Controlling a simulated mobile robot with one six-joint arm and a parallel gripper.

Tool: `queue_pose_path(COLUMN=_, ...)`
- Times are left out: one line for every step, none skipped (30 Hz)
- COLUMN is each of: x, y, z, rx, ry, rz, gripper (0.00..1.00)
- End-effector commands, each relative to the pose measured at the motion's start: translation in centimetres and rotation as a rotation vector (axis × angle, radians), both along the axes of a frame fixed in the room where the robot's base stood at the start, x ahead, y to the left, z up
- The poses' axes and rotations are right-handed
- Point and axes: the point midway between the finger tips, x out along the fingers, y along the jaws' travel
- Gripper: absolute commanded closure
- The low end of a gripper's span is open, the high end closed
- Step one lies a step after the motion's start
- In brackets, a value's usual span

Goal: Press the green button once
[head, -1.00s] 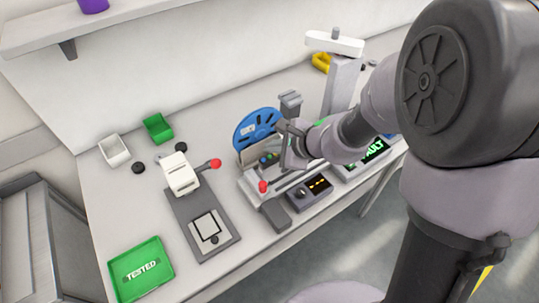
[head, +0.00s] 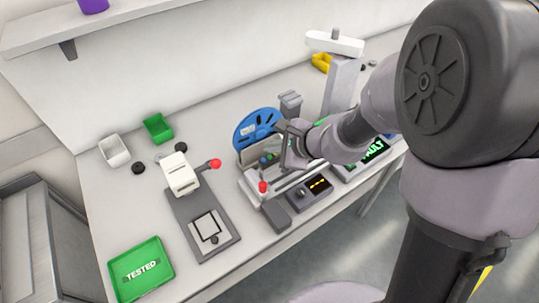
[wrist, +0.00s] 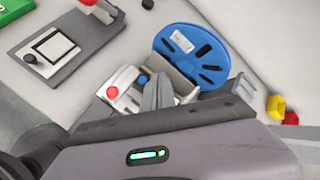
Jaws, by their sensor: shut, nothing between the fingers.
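No green button can be made out for sure. Small green and blue spots (head: 266,158) show on the grey machine (head: 254,186) below the blue reel, in the head view, too small to tell what they are. In the wrist view a red knob (wrist: 112,92) and a blue knob (wrist: 143,79) show on that machine, beside my fingers. My gripper (wrist: 158,94) is shut and empty, with its fingertips over the machine in front of the blue reel (wrist: 192,54). In the head view my gripper (head: 291,156) partly covers the machine.
A control box with orange display (head: 318,186) and a screen reading a fault (head: 374,150) stand to the right. A press with a red-knobbed lever (head: 181,173) and a green "TESTED" tray (head: 141,269) stand left. A pale post (head: 341,88) rises behind my arm.

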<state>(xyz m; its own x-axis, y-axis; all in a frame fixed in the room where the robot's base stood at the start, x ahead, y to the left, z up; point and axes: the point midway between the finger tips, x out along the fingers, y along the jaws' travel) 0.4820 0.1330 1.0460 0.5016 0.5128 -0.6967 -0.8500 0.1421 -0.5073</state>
Motion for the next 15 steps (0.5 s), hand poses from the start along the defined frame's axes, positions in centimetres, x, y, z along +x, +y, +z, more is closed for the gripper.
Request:
queue_pose_path(x=0.00, y=0.00, z=0.00, rx=0.000, ry=0.000, rz=0.000, gripper=1.00)
queue_pose_path(x=0.00, y=0.00, z=0.00, rx=0.000, ry=0.000, rz=0.000, gripper=1.00)
queue_pose_path(x=0.00, y=0.00, z=0.00, rx=0.000, ry=0.000, rz=0.000, gripper=1.00)
queue_pose_path(x=0.00, y=0.00, z=0.00, rx=0.000, ry=0.000, rz=0.000, gripper=1.00)
queue_pose_path(x=0.00, y=0.00, z=0.00, rx=0.000, ry=0.000, rz=0.000, gripper=1.00)
queue_pose_path(x=0.00, y=0.00, z=0.00, rx=0.000, ry=0.000, rz=0.000, gripper=1.00)
queue_pose_path(x=0.00, y=0.00, z=-0.02, rx=0.000, ry=0.000, rz=0.000, gripper=1.00)
queue_pose_path(x=0.00, y=0.00, z=-0.04, rx=0.000, ry=0.000, rz=0.000, gripper=1.00)
queue_pose_path(x=0.00, y=0.00, z=-0.12, rx=0.000, ry=0.000, rz=0.000, gripper=1.00)
queue_pose_path(x=0.00, y=0.00, z=-0.19, rx=0.000, ry=0.000, rz=0.000, gripper=1.00)
queue_pose_path(x=0.01, y=0.00, z=-0.29, rx=0.000, ry=0.000, rz=0.000, gripper=1.00)
queue_pose_path(x=0.01, y=0.00, z=-0.44, rx=0.001, ry=0.001, rz=-0.001, gripper=1.00)
queue_pose_path(x=0.01, y=0.00, z=-0.57, rx=0.001, ry=0.001, rz=-0.001, gripper=1.00)
queue_pose_path(x=0.01, y=0.00, z=-0.69, rx=0.001, ry=0.001, rz=-0.001, gripper=1.00)
queue_pose_path(x=0.01, y=0.00, z=-0.84, rx=0.000, ry=-0.001, rz=-0.001, gripper=1.00)
